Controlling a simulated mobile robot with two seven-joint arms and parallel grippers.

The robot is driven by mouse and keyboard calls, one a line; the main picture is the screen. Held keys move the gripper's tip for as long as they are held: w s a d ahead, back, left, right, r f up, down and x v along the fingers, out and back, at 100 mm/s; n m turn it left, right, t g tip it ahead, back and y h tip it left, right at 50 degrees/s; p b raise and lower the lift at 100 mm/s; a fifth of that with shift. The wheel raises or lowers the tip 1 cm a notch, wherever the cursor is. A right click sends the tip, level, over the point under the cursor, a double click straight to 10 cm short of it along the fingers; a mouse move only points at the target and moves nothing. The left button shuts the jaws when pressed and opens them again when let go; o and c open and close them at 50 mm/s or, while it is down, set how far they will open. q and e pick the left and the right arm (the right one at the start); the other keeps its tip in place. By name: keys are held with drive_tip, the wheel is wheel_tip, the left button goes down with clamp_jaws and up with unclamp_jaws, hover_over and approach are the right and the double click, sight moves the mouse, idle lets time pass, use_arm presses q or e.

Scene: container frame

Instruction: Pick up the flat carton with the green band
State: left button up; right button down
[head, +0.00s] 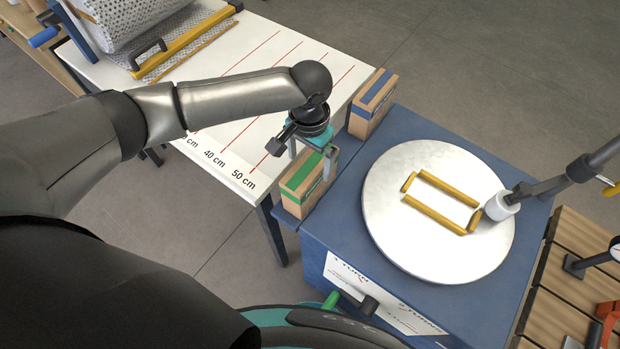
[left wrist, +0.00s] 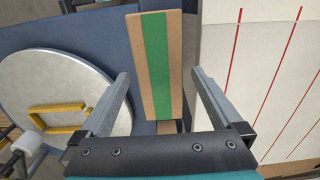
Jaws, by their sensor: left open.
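The flat carton with the green band (head: 302,191) stands on edge on a narrow blue ledge at the left side of the blue machine. In the left wrist view its top edge with the green band (left wrist: 156,66) lies between and beyond the two fingers. My left gripper (head: 312,150) is open and above the far part of the carton, with its fingers on either side; in the left wrist view the open fingers (left wrist: 158,84) show no contact. A second carton with a blue band (head: 373,103) stands farther back on the ledge. My right gripper is not in view.
The blue machine carries a round pale turntable (head: 387,200) with a yellow frame (head: 437,192) on it. A white table with red lines (head: 229,157) is left of the ledge. A roll and yellow bar (head: 187,40) lie at its far end.

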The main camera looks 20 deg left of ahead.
use_arm(q)
wheel_tip(320, 180, down, 5)
drive_tip(key=shift+f+b, duration=0.1)
drive_tip(key=shift+b, duration=0.45)
drive_tip(key=shift+c, duration=0.4)
drive_tip(key=shift+w, duration=0.1)
clamp_jaws()
